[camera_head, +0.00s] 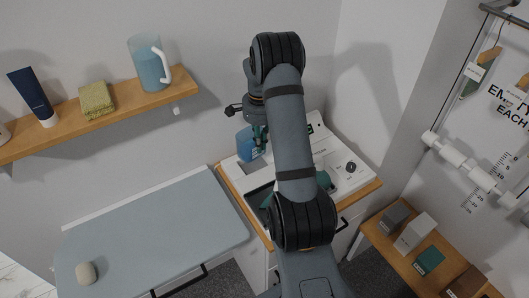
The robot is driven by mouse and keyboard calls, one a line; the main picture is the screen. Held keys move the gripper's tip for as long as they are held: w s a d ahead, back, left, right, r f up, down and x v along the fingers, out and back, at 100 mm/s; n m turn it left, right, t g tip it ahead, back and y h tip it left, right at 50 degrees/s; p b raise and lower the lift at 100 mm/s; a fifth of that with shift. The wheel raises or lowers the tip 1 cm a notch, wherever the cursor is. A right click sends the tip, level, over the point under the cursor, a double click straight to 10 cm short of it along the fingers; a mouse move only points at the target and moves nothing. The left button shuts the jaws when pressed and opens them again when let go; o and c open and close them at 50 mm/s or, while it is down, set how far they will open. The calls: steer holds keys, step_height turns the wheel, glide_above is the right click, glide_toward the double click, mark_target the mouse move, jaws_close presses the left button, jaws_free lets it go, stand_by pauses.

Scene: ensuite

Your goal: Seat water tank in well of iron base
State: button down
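The iron base (333,148) is a white unit with a round dark dial, on a wood-edged cabinet in the middle of the view. My arm crosses in front and hides much of its centre, and I cannot make out the well. A blue block that looks like the water tank (246,144) appears upright near the base's back left. My gripper (261,140) points down at its right side, touching or very close to it. The fingers are small and partly hidden, so I cannot tell whether they are closed on the tank.
A blue-grey ironing board (150,232) with a beige oval object (86,272) lies left. A wall shelf (70,124) above holds a jug (150,68), folded cloth (97,99) and dark tube (34,96). A low wooden bench (388,254) with several boxes stands right.

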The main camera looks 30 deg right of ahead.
mark_target(260, 155)
steer(key=shift+w+d+r, duration=0.25)
steer(key=shift+w, duration=0.15)
steer(key=shift+d+m, duration=0.1)
steer(key=shift+m, duration=0.5)
steer(key=shift+r+m, duration=0.1)
steer(key=shift+m, duration=0.2)
steer(key=shift+a, duration=0.2)
steer(key=shift+d, duration=0.15)
step_height(260, 155, down, 6)
steer(key=b, duration=0.5)
steer(key=shift+b, duration=0.4)
steer(key=shift+f+b, duration=2.1)
steer(key=shift+b, duration=0.45)
stand_by(0.6)
steer(key=c, duration=1.9)
jaws_free()
